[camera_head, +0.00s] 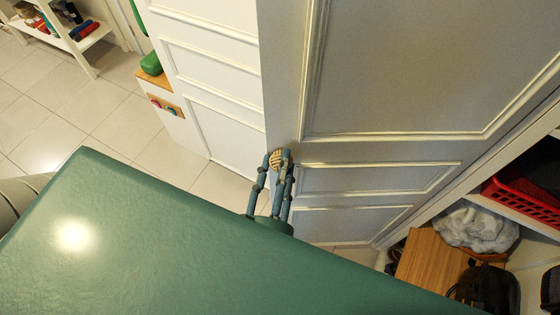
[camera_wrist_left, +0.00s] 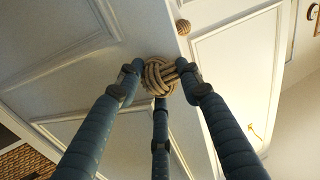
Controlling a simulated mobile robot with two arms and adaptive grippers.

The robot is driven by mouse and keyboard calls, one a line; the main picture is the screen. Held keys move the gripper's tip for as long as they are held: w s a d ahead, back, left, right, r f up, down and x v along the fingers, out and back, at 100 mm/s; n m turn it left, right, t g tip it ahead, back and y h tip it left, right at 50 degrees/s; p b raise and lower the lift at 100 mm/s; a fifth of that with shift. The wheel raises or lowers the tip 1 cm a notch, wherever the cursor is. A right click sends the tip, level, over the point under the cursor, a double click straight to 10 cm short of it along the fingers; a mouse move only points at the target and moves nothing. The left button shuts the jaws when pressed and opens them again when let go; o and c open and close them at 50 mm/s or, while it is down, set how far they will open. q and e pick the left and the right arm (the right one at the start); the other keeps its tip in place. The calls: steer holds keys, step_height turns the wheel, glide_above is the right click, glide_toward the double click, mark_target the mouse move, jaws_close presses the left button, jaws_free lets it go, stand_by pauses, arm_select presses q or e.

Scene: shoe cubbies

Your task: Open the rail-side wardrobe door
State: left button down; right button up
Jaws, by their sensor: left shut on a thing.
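The wardrobe door (camera_head: 400,110) is a pale panelled door, seen from above in the head view, with a gap along its right side showing the inside of the wardrobe. A round woven rope knob (camera_head: 275,160) sits near its left edge. My left gripper (camera_head: 279,160) has its blue segmented fingers closed around this knob. In the left wrist view the fingers (camera_wrist_left: 160,78) meet on the knotted knob (camera_wrist_left: 158,72) in front of the white panels (camera_wrist_left: 60,35). My right gripper is not in view.
Another white panelled door (camera_head: 205,75) stands to the left. A second knob (camera_wrist_left: 183,27) shows in the wrist view. Inside the wardrobe are a red basket (camera_head: 525,195), a grey fluffy item (camera_head: 475,228) and a wooden box (camera_head: 430,262). A shoe rack (camera_head: 65,35) stands far left; tiled floor (camera_head: 90,110) is clear.

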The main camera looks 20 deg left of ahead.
arm_select(q)
steer(key=shift+w+a+r, duration=0.1)
steer(key=shift+r, duration=0.2)
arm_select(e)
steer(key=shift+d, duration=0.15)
arm_select(q)
steer(key=c, duration=1.3)
jaws_free()
steer(key=shift+c, duration=0.2)
steer(key=shift+o, duration=0.8)
steer(key=shift+s+f, duration=0.15)
steer(key=shift+s, duration=0.05)
steer(key=v, duration=0.7)
steer(key=shift+s, duration=0.2)
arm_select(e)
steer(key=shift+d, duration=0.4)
